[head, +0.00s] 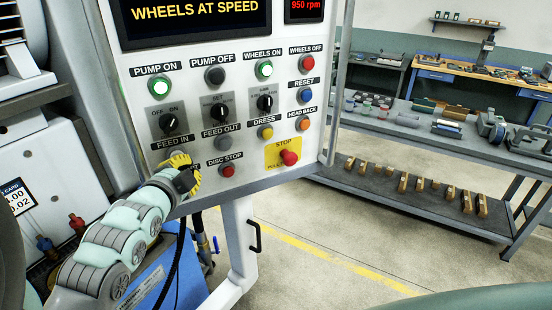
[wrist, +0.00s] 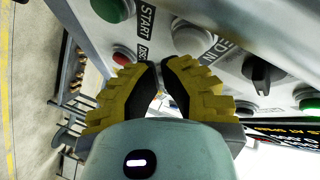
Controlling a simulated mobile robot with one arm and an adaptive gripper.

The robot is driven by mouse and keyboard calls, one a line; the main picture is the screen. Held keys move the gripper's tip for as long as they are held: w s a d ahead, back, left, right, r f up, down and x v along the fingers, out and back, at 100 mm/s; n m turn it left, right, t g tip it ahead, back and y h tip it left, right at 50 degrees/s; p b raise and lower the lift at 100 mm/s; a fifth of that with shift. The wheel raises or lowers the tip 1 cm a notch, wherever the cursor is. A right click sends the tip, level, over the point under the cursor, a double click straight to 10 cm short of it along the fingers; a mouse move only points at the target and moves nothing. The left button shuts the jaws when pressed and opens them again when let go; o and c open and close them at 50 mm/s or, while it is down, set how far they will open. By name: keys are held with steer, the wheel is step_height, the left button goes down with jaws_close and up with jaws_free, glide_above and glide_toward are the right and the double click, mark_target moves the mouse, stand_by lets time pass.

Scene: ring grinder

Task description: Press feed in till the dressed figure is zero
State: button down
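The FEED IN label (head: 172,142) is on the white control panel in the head view. The button under it is hidden behind my gripper (head: 184,168). In the wrist view, a grey button (wrist: 192,38) sits beside the partly cut FEED IN label. My gripper (wrist: 160,68) is shut, its yellow fingers together at the tips and nothing seen between them. The tips are close to the panel near this button; contact cannot be told. A card readout (head: 16,196) at the far left is partly cut off, showing figures ending .00 and .02.
Near my gripper are the FEED OUT button (head: 223,143), red DISC STOP (head: 227,170), yellow DRESS (head: 265,132) and the red STOP knob (head: 289,158). The display (head: 195,12) reads WHEELS AT SPEED. A grey bench (head: 400,130) stands right, across open floor.

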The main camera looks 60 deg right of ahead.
steer(key=shift+s+a, duration=0.1)
steer(key=shift+s, duration=0.05)
steer(key=shift+s, duration=0.1)
steer(key=s+a, duration=0.1)
steer(key=s, duration=0.1)
steer(key=s+a, duration=0.1)
steer(key=s, duration=0.1)
steer(key=shift+s+a, duration=0.1)
steer(key=shift+a, duration=0.05)
stand_by(0.4)
stand_by(0.3)
steer(key=c, duration=1.6)
jaws_free()
jaws_close()
steer(key=shift+c, duration=0.4)
jaws_free()
